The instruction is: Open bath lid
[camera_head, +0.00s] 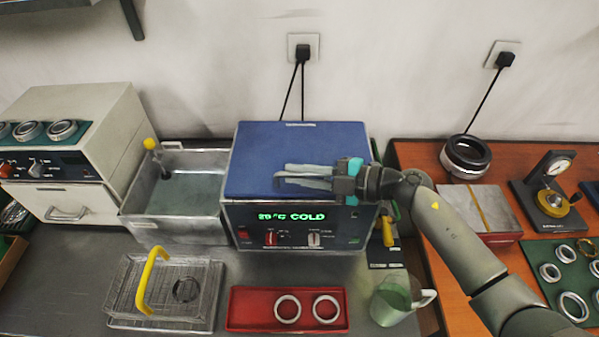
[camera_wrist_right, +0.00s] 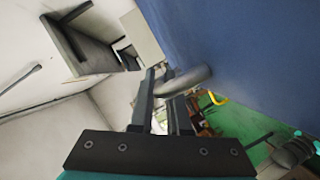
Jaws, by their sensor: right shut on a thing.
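The bath (camera_head: 345,240) is a dark blue box in the middle of the bench with a green lit display reading COLD. Its blue lid (camera_head: 260,150) lies over the top and looks down flat; it also fills the upper right of the right wrist view (camera_wrist_right: 250,50). A grey bar handle (camera_wrist_right: 188,79) stands off the lid. My right gripper (camera_head: 280,179) reaches in from the right over the lid's front part. Its fingers (camera_wrist_right: 160,100) are shut on the handle. My left gripper is not in view.
Left of the bath stands an open metal tank (camera_head: 183,205) with a yellow-knobbed rod. In front are a wire basket (camera_head: 205,285) with a yellow handle, a red tray (camera_head: 255,310) with two rings, and a green-tinted jug (camera_head: 392,300). The wall behind has sockets and cables.

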